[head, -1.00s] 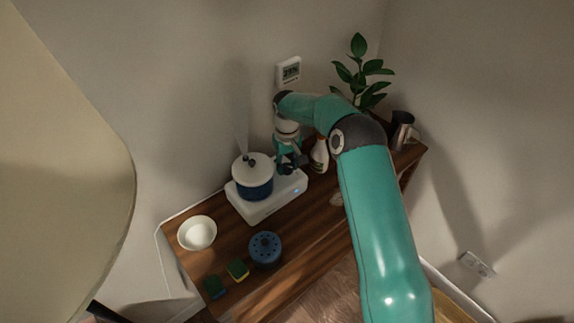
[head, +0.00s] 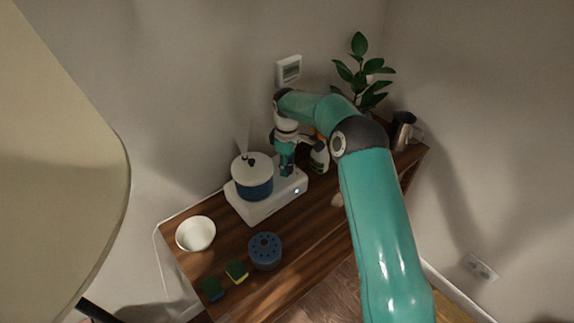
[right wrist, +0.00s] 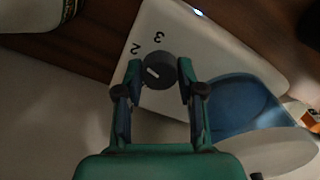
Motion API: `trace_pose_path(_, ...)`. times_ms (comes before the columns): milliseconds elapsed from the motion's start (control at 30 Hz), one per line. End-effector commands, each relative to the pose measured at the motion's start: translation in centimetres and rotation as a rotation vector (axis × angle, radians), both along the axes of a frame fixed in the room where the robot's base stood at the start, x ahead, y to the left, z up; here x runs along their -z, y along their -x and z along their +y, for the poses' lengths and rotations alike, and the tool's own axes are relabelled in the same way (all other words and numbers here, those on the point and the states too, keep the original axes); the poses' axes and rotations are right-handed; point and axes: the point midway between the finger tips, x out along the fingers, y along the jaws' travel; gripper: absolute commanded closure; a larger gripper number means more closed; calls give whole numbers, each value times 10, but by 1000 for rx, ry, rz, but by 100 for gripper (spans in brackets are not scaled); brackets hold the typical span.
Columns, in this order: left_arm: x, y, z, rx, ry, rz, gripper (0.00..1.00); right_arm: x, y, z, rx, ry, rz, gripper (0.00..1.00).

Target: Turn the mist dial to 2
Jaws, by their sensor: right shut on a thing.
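The mist dial (right wrist: 162,71) is a dark round knob on the white base (head: 252,213) of the humidifier. It carries a short pale pointer mark at its left, near the left finger; the printed 2 (right wrist: 136,48) is up and left of the dial and the 3 (right wrist: 158,37) is above it. The exact setting is hard to read. My right gripper (right wrist: 159,68) is shut on the dial, one finger on each side. In the head view the gripper (head: 287,172) reaches down beside the blue tank (head: 254,187), and the dial is hidden. My left gripper is out of view.
Mist rises from the tank's white lid (head: 253,169). A spray bottle (head: 320,157) stands close right of the gripper. A plant (head: 363,75) and metal jug (head: 402,131) stand at the right.

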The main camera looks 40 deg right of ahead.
Motion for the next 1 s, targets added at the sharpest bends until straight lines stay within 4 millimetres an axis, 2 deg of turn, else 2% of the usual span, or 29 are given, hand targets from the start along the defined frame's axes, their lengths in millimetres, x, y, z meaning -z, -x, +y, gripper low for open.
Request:
trace_pose_path(267, 0, 0, 0, 0, 0, 0, 65, -2, -1, -1, -72, 1, -6, 97)
trace_pose_path(667, 0, 0, 0, 0, 0, 0, 65, -2, -1, -1, -79, 2, -6, 97)
trace_pose_path(700, 0, 0, 0, 0, 0, 0, 65, -2, -1, -1, -79, 2, -6, 58)
trace_pose_path(833, 0, 0, 0, 0, 0, 0, 65, -2, -1, -1, -79, 1, -6, 37)
trace_pose_path(1000, 0, 0, 0, 0, 0, 0, 65, -1, -1, 0, -79, 1, -3, 37)
